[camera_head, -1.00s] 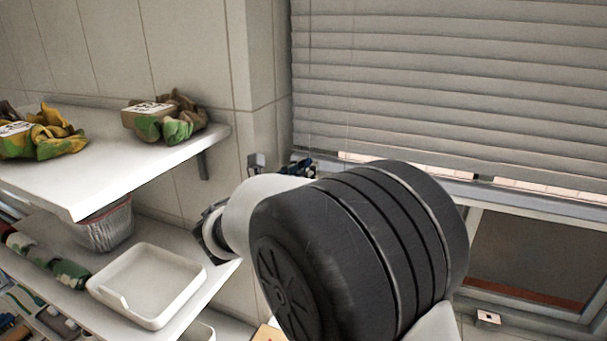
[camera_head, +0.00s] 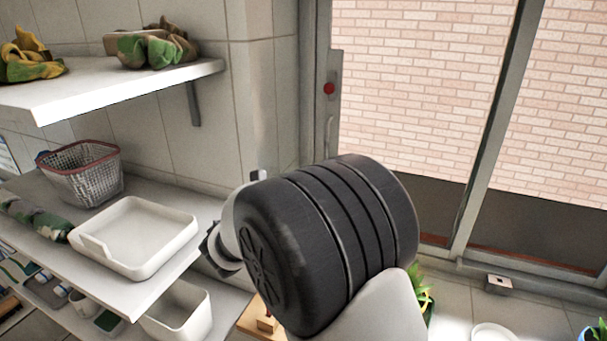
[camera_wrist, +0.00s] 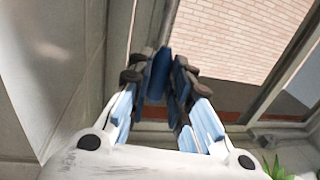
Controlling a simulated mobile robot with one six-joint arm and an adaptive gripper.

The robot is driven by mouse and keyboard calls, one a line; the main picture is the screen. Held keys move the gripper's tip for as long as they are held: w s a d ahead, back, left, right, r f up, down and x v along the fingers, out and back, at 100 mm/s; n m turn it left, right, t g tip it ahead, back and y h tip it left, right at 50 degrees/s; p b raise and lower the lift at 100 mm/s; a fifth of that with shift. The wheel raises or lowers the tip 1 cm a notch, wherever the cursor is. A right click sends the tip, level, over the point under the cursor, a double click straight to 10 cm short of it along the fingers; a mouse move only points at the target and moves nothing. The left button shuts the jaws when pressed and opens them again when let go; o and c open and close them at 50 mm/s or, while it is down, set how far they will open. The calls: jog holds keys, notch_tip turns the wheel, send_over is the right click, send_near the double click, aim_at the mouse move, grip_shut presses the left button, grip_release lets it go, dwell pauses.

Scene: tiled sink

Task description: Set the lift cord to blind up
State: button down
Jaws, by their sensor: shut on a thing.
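The window (camera_head: 430,90) shows bare brick wall through its glass in the head view, with no blind slats in sight. My gripper (camera_wrist: 158,88) shows in the wrist view with its blue and grey fingers converging. It is shut on a small dark blue piece (camera_wrist: 159,70), which seems to be the end of the lift cord. The cord's thin line cannot be made out. In the head view, my dark arm joint hides the fingers and whatever they hold.
At the left are an upper shelf (camera_head: 120,88) with cloth bundles and a lower shelf with a wire basket (camera_head: 82,172) and a white tray (camera_head: 138,235). A red-knobbed window latch (camera_head: 329,90) sits on the frame. Plants (camera_head: 421,287) stand below the window.

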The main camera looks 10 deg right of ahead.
notch_tip(320, 180, down, 4)
jog(key=shift+f+b, duration=0.15)
jog(key=shift+b, duration=0.7)
jog(key=c, duration=1.5)
grip_release()
jog(key=shift+o, duration=0.2)
jog(key=shift+a, duration=0.1)
jog(key=v, duration=1.2)
